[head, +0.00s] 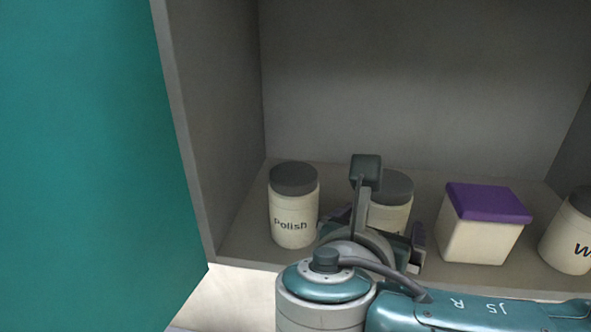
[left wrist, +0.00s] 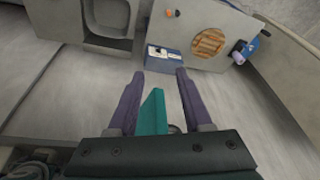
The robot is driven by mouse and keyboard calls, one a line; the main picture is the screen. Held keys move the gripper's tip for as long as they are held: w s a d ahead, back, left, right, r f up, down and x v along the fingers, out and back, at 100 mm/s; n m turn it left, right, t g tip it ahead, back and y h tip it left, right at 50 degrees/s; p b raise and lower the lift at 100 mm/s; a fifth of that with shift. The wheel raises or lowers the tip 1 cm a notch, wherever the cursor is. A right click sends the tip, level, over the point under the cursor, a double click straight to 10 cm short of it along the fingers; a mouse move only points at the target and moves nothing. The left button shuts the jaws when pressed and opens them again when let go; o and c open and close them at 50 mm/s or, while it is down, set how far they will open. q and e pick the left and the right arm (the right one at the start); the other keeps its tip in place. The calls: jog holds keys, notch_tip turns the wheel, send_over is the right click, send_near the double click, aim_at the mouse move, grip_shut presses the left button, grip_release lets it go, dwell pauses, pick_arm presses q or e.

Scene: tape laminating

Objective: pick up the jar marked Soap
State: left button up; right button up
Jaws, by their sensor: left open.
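A cream jar with a dark grey lid (head: 391,188) stands on the cabinet shelf in the head view. My right gripper and wrist cover its front, so any label is hidden. My right gripper (head: 378,228) comes in from the right, its dark fingers spread on either side in front of this jar; contact cannot be told. A similar jar marked Polish (head: 293,208) stands upright to its left. No label reading Soap is visible. My left gripper (left wrist: 160,72) shows in the left wrist view with its purple fingers apart, a narrow teal shape showing between them.
A cream box with a purple lid (head: 483,225) and a partly cut-off jar marked W (head: 570,238) stand to the right. The cabinet's left wall (head: 205,130) and a teal panel (head: 80,150) bound the left side. The upper cabinet is empty.

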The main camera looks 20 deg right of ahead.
jog(key=c, duration=1.6)
